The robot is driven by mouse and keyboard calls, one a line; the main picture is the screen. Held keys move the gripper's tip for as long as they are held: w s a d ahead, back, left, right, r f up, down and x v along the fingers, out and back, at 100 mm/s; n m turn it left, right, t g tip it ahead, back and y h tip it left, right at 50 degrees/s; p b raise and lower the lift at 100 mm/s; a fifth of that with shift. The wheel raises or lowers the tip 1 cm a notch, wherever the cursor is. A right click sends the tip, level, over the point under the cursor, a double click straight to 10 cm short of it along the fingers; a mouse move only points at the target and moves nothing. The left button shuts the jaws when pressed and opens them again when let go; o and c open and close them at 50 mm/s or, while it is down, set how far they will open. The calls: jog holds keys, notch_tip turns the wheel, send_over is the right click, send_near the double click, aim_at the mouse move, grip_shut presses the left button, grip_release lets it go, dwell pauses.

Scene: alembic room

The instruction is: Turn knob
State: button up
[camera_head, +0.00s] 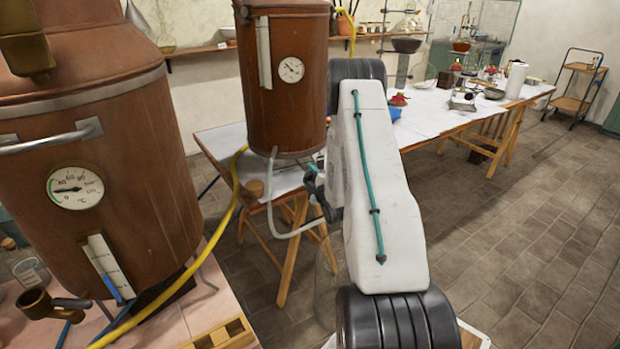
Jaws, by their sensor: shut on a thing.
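My white arm link with a teal cable stands in front of the middle copper vessel (285,105), covering its right edge. Dark parts at the link's left edge look like my gripper (318,190), small and partly hidden by the arm. It is shut at the vessel's lower right, on what appears to be a knob; the knob itself is too small and covered to make out. A pale hose (296,231) hangs close by, below the vessel. The larger copper vessel (110,150) at left has a round gauge (75,188) and a brass tap (42,304) with a dark handle.
A yellow hose (227,215) runs between the vessels. A long white-topped table (425,122) with glassware reaches to the back right. A wooden trestle (288,268) stands below the middle vessel. A wooden cart (578,88) stands far right. The tiled floor (530,230) at right is clear.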

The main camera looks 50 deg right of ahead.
jog(key=n, duration=1.1)
jog(key=shift+n, duration=1.6)
jog(key=shift+a+n, duration=0.1)
jog(key=shift+n, duration=0.2)
jog(key=o, duration=1)
jog(key=v, duration=0.7)
jog(key=shift+s+a, duration=0.15)
jog(key=shift+s, duration=0.25)
